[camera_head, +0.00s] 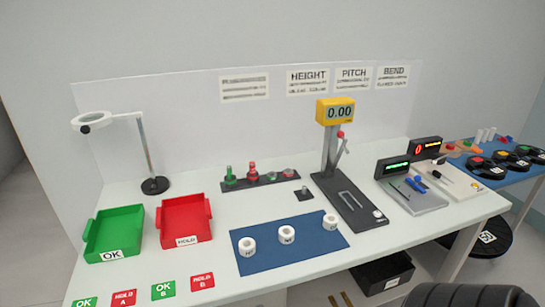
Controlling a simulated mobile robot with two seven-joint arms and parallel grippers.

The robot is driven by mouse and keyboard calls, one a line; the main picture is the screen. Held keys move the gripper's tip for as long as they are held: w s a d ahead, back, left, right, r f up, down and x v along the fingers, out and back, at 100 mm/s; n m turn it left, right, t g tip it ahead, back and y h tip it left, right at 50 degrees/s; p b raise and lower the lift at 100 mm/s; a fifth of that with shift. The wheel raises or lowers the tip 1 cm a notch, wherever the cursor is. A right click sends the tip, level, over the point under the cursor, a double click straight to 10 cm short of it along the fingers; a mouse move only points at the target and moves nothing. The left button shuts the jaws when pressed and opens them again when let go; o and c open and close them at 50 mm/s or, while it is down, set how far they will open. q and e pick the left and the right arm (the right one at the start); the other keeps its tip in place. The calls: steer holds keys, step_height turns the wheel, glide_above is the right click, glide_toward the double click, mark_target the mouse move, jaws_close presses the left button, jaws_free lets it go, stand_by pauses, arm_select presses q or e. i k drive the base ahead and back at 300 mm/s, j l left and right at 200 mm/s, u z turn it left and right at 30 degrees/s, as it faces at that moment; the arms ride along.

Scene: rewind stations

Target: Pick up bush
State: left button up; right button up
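No plant-like bush shows. Three white ring-shaped bushes lie on a dark blue mat (265,262) at the front middle of the white table. The left bush (247,247), the middle bush (287,234) and the right bush (331,222) stand apart in a slanting row. Each has a dark hole on top and small marks on its side, too small to read. Neither of my grippers shows in the camera_head view.
A green OK tray (116,232) and red HOLD tray (185,218) stand left, near a magnifier lamp (150,160). A gauge stand (330,150) reading 0.00 rises behind the mat. A black rounded object (465,296) fills the bottom right.

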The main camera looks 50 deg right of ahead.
mark_target(286, 233)
steer(key=z, duration=1.6)
steer(key=u, duration=0.9)
steer(key=l+u, duration=0.5)
steer(key=k+l+u, duration=0.15)
steer(key=u, duration=0.35)
steer(key=k+l+u, duration=0.15)
steer(key=l, duration=0.15)
steer(key=k+l+u, duration=0.1)
steer(key=l, duration=0.25)
steer(key=k+l+u, duration=0.15)
steer(key=i+l, duration=0.1)
steer(key=l, duration=0.5)
